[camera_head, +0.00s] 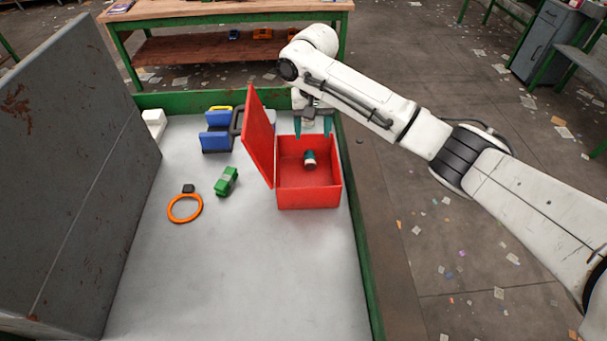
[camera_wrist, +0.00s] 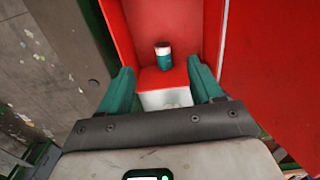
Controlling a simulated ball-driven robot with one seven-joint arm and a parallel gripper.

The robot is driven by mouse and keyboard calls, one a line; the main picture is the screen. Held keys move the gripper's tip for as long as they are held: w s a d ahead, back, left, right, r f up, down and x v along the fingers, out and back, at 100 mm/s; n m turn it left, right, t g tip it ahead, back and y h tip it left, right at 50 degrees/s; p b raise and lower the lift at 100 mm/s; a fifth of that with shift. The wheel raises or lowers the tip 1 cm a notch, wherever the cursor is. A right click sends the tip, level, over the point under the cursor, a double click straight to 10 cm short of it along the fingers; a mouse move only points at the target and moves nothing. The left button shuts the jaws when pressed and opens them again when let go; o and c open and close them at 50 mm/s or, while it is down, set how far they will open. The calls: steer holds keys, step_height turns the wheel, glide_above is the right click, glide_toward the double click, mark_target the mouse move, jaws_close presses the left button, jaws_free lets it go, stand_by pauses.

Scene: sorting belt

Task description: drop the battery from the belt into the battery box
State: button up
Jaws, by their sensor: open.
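The battery box (camera_head: 308,200) is an open red box on the grey belt surface, with its red lid (camera_head: 258,135) raised at the left. A small teal and white cylinder, the battery (camera_head: 310,159), shows inside the box walls. It also shows in the wrist view (camera_wrist: 163,58), beyond my fingertips and apart from them. I cannot tell if it touches the box floor. My gripper (camera_head: 312,127) is above the box's back edge, teal fingers pointing down. In the wrist view my gripper (camera_wrist: 160,72) is open, with nothing held between its fingers.
Left of the box lie a green block (camera_head: 227,181), an orange ring (camera_head: 185,208) with a dark piece, and blue blocks (camera_head: 215,141). A large grey panel (camera_head: 70,170) stands at the left. A green rail (camera_head: 362,250) edges the right side. The front surface is clear.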

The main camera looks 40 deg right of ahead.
step_height(320, 180, up, 9)
steer(key=shift+b, duration=0.4)
stand_by(0.4)
